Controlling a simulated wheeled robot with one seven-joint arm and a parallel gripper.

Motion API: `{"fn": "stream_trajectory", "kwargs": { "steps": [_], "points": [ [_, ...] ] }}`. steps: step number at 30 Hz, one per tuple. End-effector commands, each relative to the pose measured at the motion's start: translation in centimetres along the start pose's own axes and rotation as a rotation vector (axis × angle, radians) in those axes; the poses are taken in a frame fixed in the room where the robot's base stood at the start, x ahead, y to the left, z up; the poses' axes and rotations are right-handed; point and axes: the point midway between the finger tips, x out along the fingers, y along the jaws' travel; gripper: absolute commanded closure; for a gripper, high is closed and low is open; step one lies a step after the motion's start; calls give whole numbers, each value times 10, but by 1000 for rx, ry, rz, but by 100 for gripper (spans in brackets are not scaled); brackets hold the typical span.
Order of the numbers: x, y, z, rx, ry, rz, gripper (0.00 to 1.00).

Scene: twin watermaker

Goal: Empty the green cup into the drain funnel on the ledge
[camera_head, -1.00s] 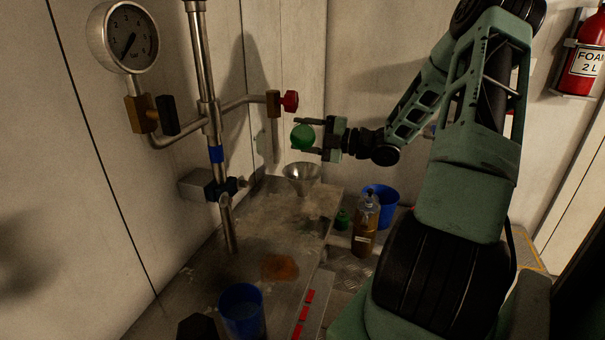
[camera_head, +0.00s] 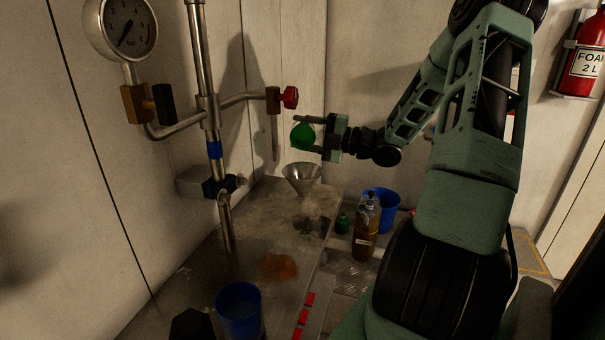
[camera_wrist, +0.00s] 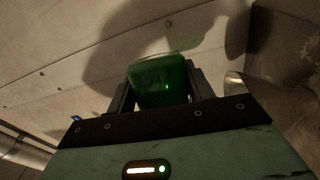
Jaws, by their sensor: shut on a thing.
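My gripper (camera_head: 318,136) is shut on the green cup (camera_head: 301,135) and holds it in the air above the ledge. The cup is tilted in the head view; its contents and any pouring cannot be made out. In the wrist view the green cup (camera_wrist: 162,82) sits between the two dark fingers. The metal drain funnel (camera_head: 302,178) stands on the ledge (camera_head: 225,268), below the cup and apart from it. A rounded metal edge at the right of the wrist view may be the funnel's rim.
A pipe with a red valve knob (camera_head: 290,97) is just left of the cup. A blue cup (camera_head: 240,308) stands at the ledge's near end. A brown bottle (camera_head: 366,228), a small green object (camera_head: 342,223) and a blue bucket (camera_head: 386,203) stand right of the ledge.

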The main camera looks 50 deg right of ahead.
Motion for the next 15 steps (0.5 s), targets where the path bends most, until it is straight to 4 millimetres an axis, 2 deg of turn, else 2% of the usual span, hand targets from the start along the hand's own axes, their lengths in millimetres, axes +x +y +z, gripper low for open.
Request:
{"fn": "stream_trajectory", "kwargs": {
  "steps": [15],
  "points": [
    [0,2,-2,-69,7,15,71]
  ]
}}
